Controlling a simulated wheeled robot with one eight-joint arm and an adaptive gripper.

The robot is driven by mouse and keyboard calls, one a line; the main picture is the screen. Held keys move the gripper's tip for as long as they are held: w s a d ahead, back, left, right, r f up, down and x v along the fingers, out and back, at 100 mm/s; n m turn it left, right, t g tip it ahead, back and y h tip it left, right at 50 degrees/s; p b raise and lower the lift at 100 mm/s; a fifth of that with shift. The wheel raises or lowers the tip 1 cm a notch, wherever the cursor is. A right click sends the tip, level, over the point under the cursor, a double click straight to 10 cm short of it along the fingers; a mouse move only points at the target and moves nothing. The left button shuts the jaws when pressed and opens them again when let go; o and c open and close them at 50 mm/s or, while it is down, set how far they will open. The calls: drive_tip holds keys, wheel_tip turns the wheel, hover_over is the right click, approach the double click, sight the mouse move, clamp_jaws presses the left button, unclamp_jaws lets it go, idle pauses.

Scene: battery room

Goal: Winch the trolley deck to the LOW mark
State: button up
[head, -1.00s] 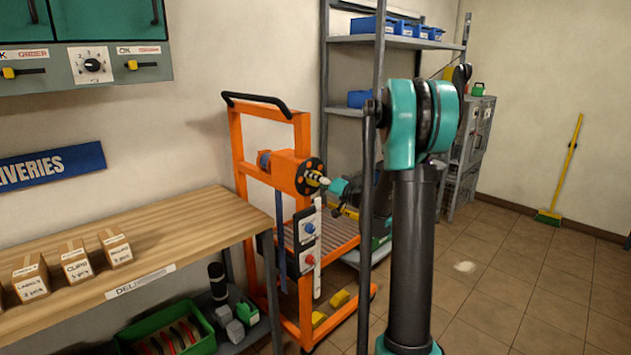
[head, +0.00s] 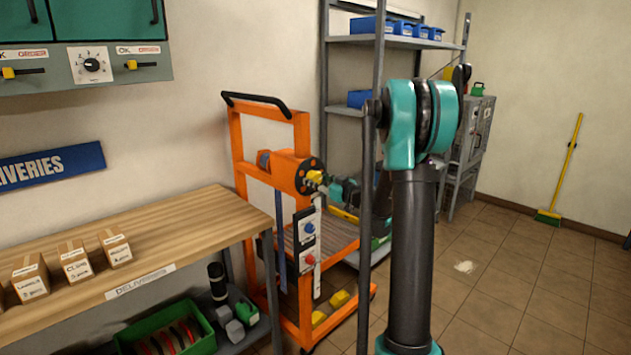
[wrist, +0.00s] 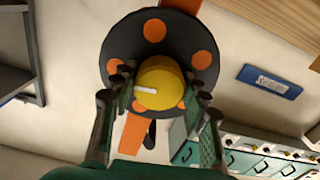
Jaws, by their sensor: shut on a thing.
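The orange trolley (head: 303,135) stands beyond the bench, with a winch drum (head: 284,162) on its frame. The winch's round black plate with orange dots (wrist: 121,41) fills the top of the wrist view. In its middle is a yellow knob (wrist: 158,72) with a white mark. My gripper (wrist: 160,92) has a finger on each side of this knob and is shut on it. In the head view my gripper (head: 328,183) is small and partly hidden.
A wooden bench (head: 160,235) with small boxes (head: 75,262) is at the left. Metal shelving (head: 400,42) with blue bins stands behind the trolley. A panel with blue and red knobs (head: 306,240) hangs on the trolley.

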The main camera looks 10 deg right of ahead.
drive_tip(key=shift+n, duration=0.6)
drive_tip(key=o, duration=1.2)
drive_tip(key=shift+c, duration=0.2)
drive_tip(key=v, duration=1.2)
